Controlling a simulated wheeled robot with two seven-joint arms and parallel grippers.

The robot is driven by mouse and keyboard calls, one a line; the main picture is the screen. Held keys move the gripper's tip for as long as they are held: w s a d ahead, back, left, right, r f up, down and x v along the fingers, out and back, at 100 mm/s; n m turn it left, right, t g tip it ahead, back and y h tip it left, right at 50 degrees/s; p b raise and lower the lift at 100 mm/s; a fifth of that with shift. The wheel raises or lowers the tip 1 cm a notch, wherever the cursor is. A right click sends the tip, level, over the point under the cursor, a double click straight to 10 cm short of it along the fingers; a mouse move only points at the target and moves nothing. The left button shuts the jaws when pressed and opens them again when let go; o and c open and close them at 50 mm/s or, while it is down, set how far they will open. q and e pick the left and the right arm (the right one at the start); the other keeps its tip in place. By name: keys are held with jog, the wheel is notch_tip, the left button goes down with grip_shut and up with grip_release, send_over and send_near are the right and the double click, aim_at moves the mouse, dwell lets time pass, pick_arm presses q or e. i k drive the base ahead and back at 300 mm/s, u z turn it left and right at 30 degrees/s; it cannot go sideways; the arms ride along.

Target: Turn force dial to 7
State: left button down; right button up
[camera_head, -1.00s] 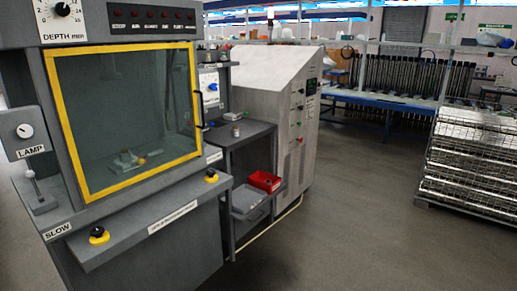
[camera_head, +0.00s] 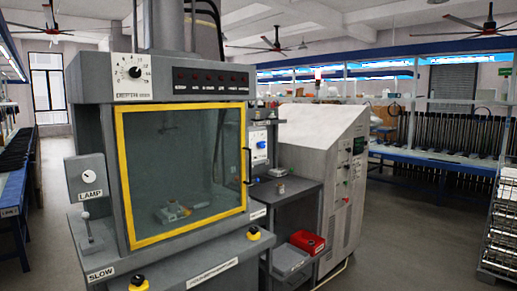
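No dial with a readable "force" label shows. A white dial plate labelled DEPTH (camera_head: 133,72) with a black knob is on the top left of the grey press machine (camera_head: 88,76). A small white panel with a blue knob (camera_head: 261,145) is to the right of the press window; its label is too small to read. Neither of my grippers is in view.
The press has a yellow-framed window (camera_head: 182,170) and a front ledge with yellow-black buttons (camera_head: 138,283). A grey cabinet (camera_head: 325,190) and a red bin (camera_head: 306,242) stand to the right. Open floor (camera_head: 415,240) lies further right, before shelving; an aisle runs along the left.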

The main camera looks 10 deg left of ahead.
aim_at(262, 144)
jog(key=z, duration=0.4)
jog(key=i, duration=1.25)
jog(key=u, duration=0.65)
jog(key=i, duration=0.9)
jog(key=u, duration=1.15)
jog(key=i, duration=0.2)
jog(key=u, duration=0.2)
